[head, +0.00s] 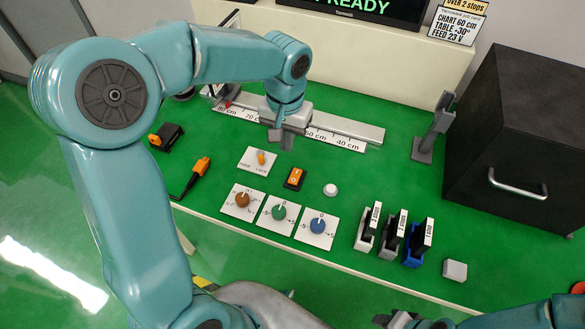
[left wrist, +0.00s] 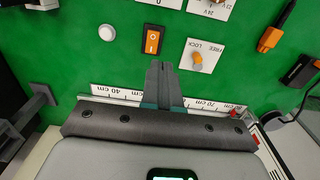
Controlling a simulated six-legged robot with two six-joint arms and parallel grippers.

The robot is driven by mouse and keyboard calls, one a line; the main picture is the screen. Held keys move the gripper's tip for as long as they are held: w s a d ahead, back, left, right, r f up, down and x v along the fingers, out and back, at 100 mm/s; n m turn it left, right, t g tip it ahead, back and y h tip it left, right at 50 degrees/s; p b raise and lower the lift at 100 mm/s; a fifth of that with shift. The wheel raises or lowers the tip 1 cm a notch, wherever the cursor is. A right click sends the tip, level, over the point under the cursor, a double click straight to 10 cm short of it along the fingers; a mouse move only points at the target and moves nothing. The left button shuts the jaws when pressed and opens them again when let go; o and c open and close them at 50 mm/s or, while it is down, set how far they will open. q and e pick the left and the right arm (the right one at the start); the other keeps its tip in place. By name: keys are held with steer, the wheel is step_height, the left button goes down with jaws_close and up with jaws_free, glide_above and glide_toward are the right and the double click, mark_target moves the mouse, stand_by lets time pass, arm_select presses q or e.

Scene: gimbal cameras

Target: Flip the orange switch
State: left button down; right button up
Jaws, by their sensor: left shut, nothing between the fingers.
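My left gripper (head: 283,139) is shut and empty. It hangs over the board between the ruler rail and the switch, apart from the switch. Its closed fingers show in the left wrist view (left wrist: 161,68). Part of my right gripper (head: 418,321) shows at the bottom edge; its fingers are cut off, so its opening is unclear.
An orange-tipped FREE/LOCK lever (head: 261,157) stands close to the left of the switch, and a white button (head: 330,190) to its right. Three dials (head: 279,212) lie in front. A ruler rail (head: 335,130) runs behind. A black cabinet (head: 515,130) stands at right.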

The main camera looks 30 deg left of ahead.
arm_select(q)
steer(key=shift+d, duration=0.15)
steer(key=shift+s, duration=0.1)
glide_toward(288, 182)
step_height(288, 182, down, 7)
steer(key=shift+r, duration=0.1)
stand_by(0.5)
